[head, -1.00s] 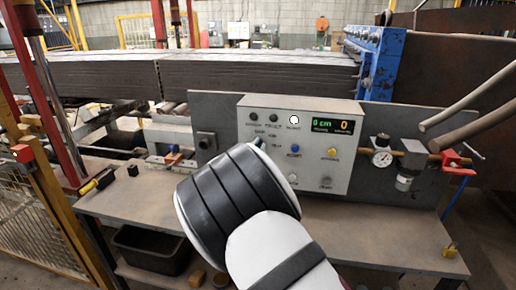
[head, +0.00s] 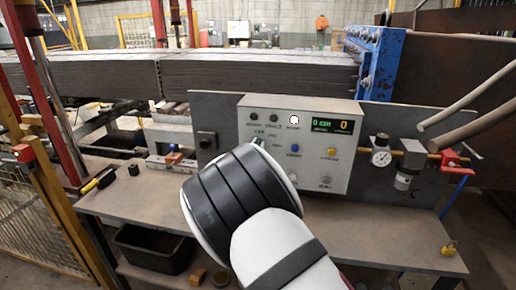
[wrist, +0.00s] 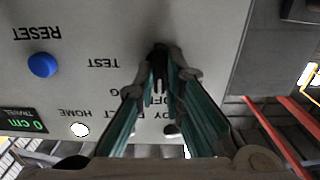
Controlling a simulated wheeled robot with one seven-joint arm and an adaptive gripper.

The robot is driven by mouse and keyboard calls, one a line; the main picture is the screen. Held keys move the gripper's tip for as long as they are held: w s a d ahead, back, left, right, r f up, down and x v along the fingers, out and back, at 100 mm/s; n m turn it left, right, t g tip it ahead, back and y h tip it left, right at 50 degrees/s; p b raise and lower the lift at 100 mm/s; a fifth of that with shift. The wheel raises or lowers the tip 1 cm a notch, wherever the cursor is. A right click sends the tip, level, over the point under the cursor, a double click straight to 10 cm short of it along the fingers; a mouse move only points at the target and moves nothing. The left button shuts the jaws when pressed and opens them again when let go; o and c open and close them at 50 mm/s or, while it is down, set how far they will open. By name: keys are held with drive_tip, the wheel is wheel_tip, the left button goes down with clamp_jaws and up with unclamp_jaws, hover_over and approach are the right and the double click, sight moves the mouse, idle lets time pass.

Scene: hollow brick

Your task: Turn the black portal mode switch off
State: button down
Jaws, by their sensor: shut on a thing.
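The portal mode switch is a small black knob (wrist: 160,50) on the pale control panel (wrist: 100,22), between the OFF, JOG and TEST lettering. My gripper (wrist: 160,72), with its teal-sided fingers, is shut on the black switch at the fingertips in the wrist view. The fingers cover much of the knob, so I cannot tell which label it points to. In the head view my wrist and forearm hide the switch and most of my gripper. The panel (head: 345,112) stands upright above the bench.
Close by on the panel are a blue RESET button (head: 295,149), a yellow button (head: 331,152), a white lit HOME lamp (head: 294,119) and a green display (head: 332,126). A pressure gauge (head: 381,158) with pipes is to the right.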

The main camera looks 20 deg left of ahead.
drive_tip(key=c, duration=1.7)
unclamp_jaws()
drive_tip(key=shift+s, duration=0.1)
drive_tip(key=v, duration=1.2)
drive_tip(key=shift+f, duration=0.1)
